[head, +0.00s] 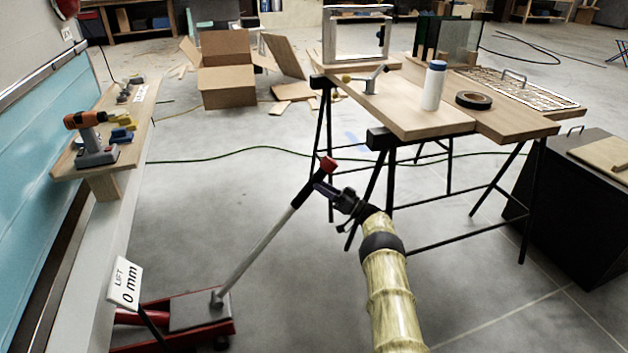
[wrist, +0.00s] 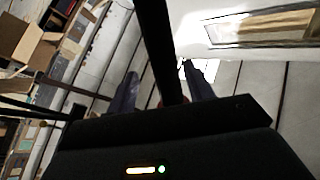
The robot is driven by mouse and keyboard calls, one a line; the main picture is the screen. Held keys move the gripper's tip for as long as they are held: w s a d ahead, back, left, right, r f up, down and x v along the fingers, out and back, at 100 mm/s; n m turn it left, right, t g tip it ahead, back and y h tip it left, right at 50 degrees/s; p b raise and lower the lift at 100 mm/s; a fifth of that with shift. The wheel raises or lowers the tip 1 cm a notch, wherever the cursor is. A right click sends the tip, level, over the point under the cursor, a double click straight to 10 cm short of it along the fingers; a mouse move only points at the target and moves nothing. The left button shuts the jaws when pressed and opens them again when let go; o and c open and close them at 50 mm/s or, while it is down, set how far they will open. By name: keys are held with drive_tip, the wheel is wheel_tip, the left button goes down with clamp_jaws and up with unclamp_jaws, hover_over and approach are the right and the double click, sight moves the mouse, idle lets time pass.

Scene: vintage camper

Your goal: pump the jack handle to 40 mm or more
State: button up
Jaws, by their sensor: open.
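The red floor jack (head: 190,315) sits on the concrete floor at lower left. Its long handle (head: 262,246) leans up to the right, grey below, with a dark upper part and a red tip. A white sign (head: 125,284) at the jack reads "LIFT 0 mm". My gripper (head: 318,188) is at the handle's upper end, just below the red tip. In the wrist view the dark handle (wrist: 157,45) runs between the two spread fingers of my gripper (wrist: 163,85). The fingers look open around it; whether either touches it I cannot tell.
A wooden trestle workbench (head: 420,115) stands behind my gripper, its black legs close by. A narrow shelf (head: 108,140) with a drill (head: 92,140) runs along the blue camper side (head: 45,170) at left. The floor around the handle is mostly clear.

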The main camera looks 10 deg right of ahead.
drive_tip(key=p+v, duration=0.1)
drive_tip(key=v, duration=1.2)
drive_tip(key=shift+p, duration=0.4)
drive_tip(key=shift+w, duration=0.15)
